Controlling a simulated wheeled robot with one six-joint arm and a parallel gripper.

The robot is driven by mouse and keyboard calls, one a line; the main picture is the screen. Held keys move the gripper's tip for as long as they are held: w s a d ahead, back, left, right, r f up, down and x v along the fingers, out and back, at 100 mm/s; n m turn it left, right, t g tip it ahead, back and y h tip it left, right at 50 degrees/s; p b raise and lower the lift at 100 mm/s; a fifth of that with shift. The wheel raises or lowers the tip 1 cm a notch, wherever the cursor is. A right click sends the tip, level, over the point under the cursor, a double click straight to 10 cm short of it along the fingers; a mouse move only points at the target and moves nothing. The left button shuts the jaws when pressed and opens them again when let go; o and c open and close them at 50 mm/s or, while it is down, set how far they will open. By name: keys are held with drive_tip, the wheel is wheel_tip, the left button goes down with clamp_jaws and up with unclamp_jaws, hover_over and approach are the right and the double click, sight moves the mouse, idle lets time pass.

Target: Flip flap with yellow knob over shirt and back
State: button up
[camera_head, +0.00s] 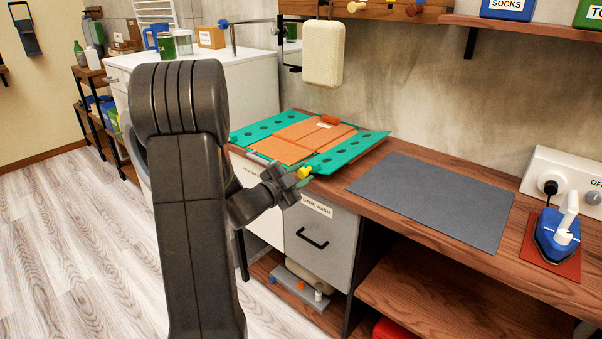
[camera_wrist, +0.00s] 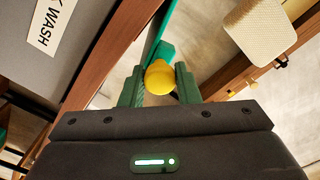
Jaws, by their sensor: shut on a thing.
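The folding board (camera_head: 340,158) with teal perforated side flaps lies on the wooden counter, left of the grey mat. An orange shirt (camera_head: 300,136) lies on its middle and appears folded; an orange-red knob shows at its far edge. The yellow knob (camera_head: 304,173) is at the board's near edge. My gripper (camera_head: 296,178) is at that edge, in front of the counter, shut on the yellow knob. In the wrist view the yellow knob (camera_wrist: 159,77) sits between the two green fingers. A teal flap edge shows behind it. My arm hides part of the scene on the left.
A grey mat (camera_head: 435,199) lies clear on the counter. A blue iron (camera_head: 558,238) stands on a red pad at right. A cream block (camera_head: 323,54) hangs above the board. A grey drawer (camera_head: 320,240) labelled for wash is below the counter edge.

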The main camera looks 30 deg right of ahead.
drive_tip(key=r+n+p, duration=0.1)
drive_tip(key=p, duration=0.1)
drive_tip(key=shift+w+a+r+p, duration=0.1)
drive_tip(key=shift+w+r+p, duration=0.05)
drive_tip(key=shift+p, duration=0.2)
drive_tip(key=shift+w+r+n+p, duration=0.15)
drive_tip(key=shift+r+n+p, duration=0.2)
drive_tip(key=shift+n+p, duration=0.5)
drive_tip(key=shift+f, duration=0.1)
drive_tip(key=shift+n, duration=0.25)
drive_tip(key=p, duration=0.1)
drive_tip(key=r+n+p, duration=0.1)
drive_tip(key=p, duration=0.1)
drive_tip(key=shift+w+a+r, duration=0.15)
drive_tip(key=shift+w+r, duration=0.1)
drive_tip(key=shift+w+a+r+n+p, duration=0.15)
drive_tip(key=shift+w+n+p, duration=0.15)
drive_tip(key=shift+n+p, duration=0.6)
